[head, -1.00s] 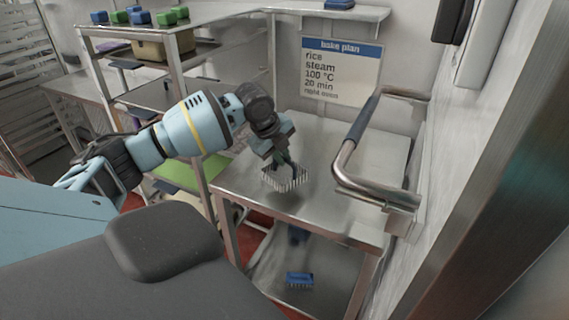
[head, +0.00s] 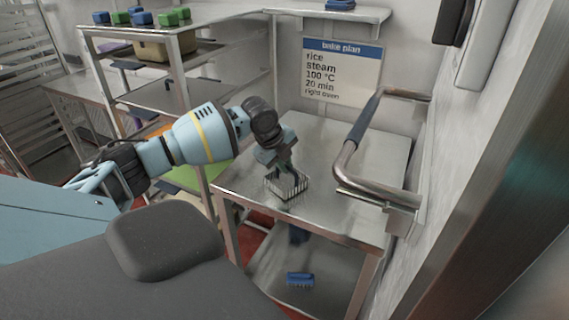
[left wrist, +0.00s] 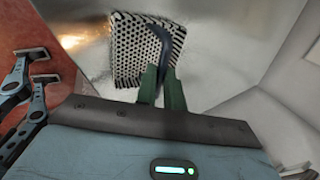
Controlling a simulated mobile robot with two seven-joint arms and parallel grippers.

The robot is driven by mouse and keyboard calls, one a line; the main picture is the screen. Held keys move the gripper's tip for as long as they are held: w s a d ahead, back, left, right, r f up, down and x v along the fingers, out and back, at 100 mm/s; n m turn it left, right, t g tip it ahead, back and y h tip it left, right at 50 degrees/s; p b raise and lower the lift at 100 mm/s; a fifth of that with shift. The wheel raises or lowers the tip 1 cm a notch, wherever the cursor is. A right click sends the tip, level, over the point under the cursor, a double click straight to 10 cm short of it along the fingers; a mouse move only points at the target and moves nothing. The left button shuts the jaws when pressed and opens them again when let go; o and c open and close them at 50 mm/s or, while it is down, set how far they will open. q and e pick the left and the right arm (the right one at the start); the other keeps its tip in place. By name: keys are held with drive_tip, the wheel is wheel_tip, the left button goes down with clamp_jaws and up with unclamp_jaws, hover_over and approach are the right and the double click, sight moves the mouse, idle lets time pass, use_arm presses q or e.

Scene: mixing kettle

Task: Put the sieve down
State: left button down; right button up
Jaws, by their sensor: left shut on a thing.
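The sieve (head: 288,187) is a small square metal mesh basket with a dark handle. In the head view it is at the front part of the steel table (head: 335,208). My left gripper (head: 287,170) is above it, shut on its handle. In the left wrist view the perforated sieve (left wrist: 132,50) lies beyond the green fingers of the left gripper (left wrist: 163,85), with the dark curved handle between them. I cannot tell whether the sieve touches the tabletop. My right gripper is not in view.
A bent metal bar with a dark grip (head: 362,125) stands at the table's right side. A blue brush (head: 300,279) lies on the lower shelf. A rack (head: 190,75) with several coloured weights on top is at the left. The tabletop behind the sieve is clear.

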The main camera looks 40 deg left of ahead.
use_arm(q)
drive_tip(key=shift+f, duration=0.15)
drive_tip(key=c, duration=1.5)
unclamp_jaws()
drive_tip(key=v, duration=1.2)
drive_tip(key=shift+p, duration=0.4)
